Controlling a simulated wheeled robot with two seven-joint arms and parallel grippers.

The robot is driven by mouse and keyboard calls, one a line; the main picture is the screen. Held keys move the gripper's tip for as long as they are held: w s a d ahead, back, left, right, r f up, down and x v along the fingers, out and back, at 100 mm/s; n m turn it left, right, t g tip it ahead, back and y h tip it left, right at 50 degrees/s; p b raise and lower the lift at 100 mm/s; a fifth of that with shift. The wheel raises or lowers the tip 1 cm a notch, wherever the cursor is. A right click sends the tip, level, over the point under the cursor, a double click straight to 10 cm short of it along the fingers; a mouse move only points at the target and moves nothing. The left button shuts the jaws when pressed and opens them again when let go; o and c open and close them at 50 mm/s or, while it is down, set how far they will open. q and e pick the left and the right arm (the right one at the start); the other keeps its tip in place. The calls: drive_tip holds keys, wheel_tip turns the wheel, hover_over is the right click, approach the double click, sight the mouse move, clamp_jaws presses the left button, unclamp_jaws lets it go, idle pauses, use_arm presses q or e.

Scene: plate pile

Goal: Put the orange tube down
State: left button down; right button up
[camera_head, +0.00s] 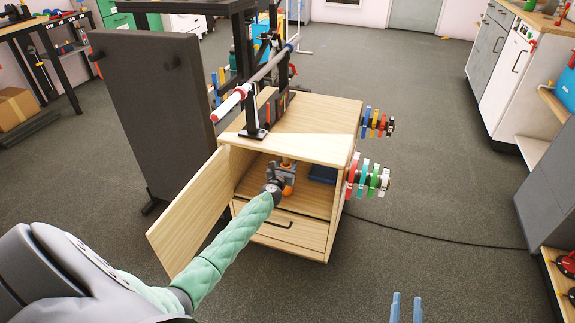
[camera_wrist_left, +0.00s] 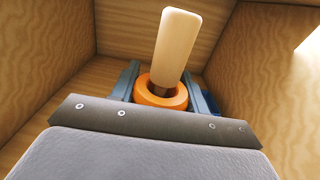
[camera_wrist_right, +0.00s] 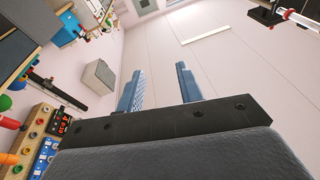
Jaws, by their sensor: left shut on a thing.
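The orange tube (camera_head: 288,190) is inside the open wooden cabinet, low in its upper compartment. In the left wrist view the orange tube (camera_wrist_left: 160,97) is a thick ring between the two blue-grey fingers. My left gripper (camera_head: 282,178) is shut on it; it also shows in the left wrist view (camera_wrist_left: 163,90). A pale wooden handle or peg (camera_wrist_left: 175,45) sticks up from the ring's middle. I cannot tell whether the tube touches the cabinet floor. My right gripper (camera_head: 406,308) is open and empty at the bottom edge; its fingers also show in the right wrist view (camera_wrist_right: 160,90).
The cabinet door (camera_head: 188,212) stands open on the left. A dark blue box or tray (camera_head: 322,174) lies inside at the right. A rod on a black stand (camera_head: 254,115) is on top.

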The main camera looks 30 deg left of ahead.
sight(285, 167)
drive_tip(key=shift+r, duration=0.35)
use_arm(q)
drive_tip(key=c, duration=0.7)
unclamp_jaws()
drive_tip(key=shift+f, duration=0.1)
use_arm(e)
drive_tip(key=shift+d+r+t, duration=0.1)
drive_tip(key=shift+r+t, duration=0.3)
drive_tip(key=shift+r, duration=0.35)
drive_tip(key=shift+f, duration=0.1)
use_arm(q)
drive_tip(key=v, duration=0.3)
drive_tip(key=shift+s+p, duration=0.3)
drive_tip(key=shift+p, duration=0.1)
drive_tip(key=shift+p+v, duration=0.4)
drive_tip(key=shift+v, duration=3.8)
use_arm(e)
drive_tip(key=s+f+g, duration=0.2)
drive_tip(key=f+g, duration=0.1)
drive_tip(key=f, duration=0.6)
drive_tip(key=s+f+g+h, duration=0.1)
drive_tip(key=s+f+g, duration=0.1)
drive_tip(key=f, duration=0.8)
drive_tip(key=shift+g, duration=0.9)
